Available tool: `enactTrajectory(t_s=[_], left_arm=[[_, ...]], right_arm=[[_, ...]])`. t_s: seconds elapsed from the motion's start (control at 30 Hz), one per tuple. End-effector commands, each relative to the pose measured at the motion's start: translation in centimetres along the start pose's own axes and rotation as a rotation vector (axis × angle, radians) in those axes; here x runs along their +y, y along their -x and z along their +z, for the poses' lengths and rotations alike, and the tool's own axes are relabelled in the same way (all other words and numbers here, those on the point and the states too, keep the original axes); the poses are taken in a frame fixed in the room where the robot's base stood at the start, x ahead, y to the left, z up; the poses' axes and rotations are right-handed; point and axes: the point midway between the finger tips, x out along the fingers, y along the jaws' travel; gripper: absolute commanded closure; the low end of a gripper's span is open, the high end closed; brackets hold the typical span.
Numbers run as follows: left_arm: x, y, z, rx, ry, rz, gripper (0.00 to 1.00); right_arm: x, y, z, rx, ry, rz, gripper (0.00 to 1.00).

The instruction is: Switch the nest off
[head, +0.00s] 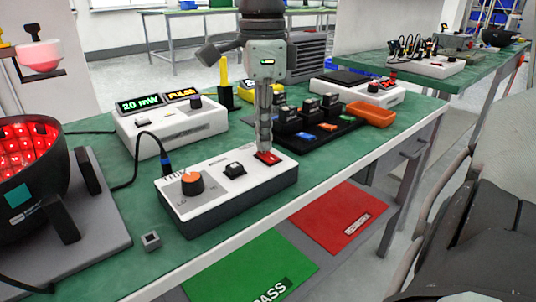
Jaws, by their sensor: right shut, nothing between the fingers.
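A white and dark grey control box (228,204) stands on the green bench top. It has an orange knob (192,183), a black rocker switch (235,169) and a red switch (268,158) on its top. My right gripper (265,150) points straight down with shut, empty fingers. Its fingertips are at the red switch and cover part of it; I cannot tell whether they press it. A dark bowl (28,190) lit with red lights stands at the left edge. My left gripper is not in view.
A white instrument (172,125) with lit displays stands behind the box, near a black cable. A black rack (318,133) with several modules and an orange tray (370,114) stand to the right. A small grey block (151,240) lies in front. Green (250,268) and red (340,215) panels lie below the bench.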

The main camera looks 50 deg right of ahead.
Motion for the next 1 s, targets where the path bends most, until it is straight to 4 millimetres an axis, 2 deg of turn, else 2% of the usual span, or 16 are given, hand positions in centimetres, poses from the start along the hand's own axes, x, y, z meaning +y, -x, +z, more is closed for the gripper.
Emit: enactTrajectory(t_s=[0.67, 1.0], left_arm=[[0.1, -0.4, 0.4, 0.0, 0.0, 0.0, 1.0], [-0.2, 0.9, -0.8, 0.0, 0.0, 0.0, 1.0]], right_arm=[[0.0, -0.8, 0.0, 0.001, 0.0, 0.001, 1.0], [0.0, 1.5, 0.0, 0.001, 0.0, 0.0, 1.0]])
